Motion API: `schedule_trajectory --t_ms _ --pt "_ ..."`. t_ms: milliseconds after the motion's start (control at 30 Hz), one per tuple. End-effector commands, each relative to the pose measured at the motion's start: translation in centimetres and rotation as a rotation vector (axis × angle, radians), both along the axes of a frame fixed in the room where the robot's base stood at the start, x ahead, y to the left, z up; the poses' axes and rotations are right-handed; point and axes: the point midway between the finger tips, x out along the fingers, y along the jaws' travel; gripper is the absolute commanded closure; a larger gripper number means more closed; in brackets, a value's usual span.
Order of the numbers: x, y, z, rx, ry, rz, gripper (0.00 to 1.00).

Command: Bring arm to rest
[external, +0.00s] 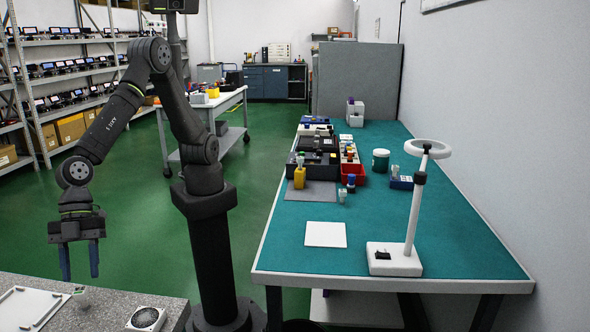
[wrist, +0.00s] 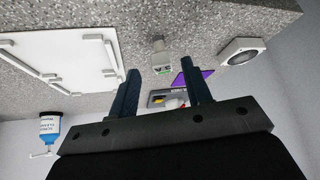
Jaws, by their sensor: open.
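My gripper (external: 80,262) hangs at the lower left in the external view, with its two fingers pointing down and apart. It is open, with nothing between the fingers. In the wrist view the two dark fingers of my gripper (wrist: 165,90) reach over the grey speckled counter (wrist: 200,20). A small pale block-like item (wrist: 161,57) stands on the counter just beyond the fingertips. The same item shows in the external view (external: 80,296), just below and near the gripper's fingers.
A white tray (external: 30,291) and a round-topped fan-like unit (external: 146,319) sit on the counter. A bottle (wrist: 50,128) shows in the wrist view. A teal-topped bench (external: 440,245) with a ring-lamp stand (external: 413,220) is at right. Green floor (external: 130,220) lies open behind.

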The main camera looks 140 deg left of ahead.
Motion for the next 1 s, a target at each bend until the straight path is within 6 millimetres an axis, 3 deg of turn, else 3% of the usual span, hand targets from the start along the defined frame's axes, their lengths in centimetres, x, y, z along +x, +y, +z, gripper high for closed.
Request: schedule_trajectory --t_ms 367,600,1000 --pt "2.9 -1.2 -5.1 0.002 0.002 0.001 0.55" --pt "2.9 -1.2 -3.1 -0.001 -0.002 0.001 0.55" --pt "2.8 -1.2 -2.9 0.0 0.0 0.0 0.55"
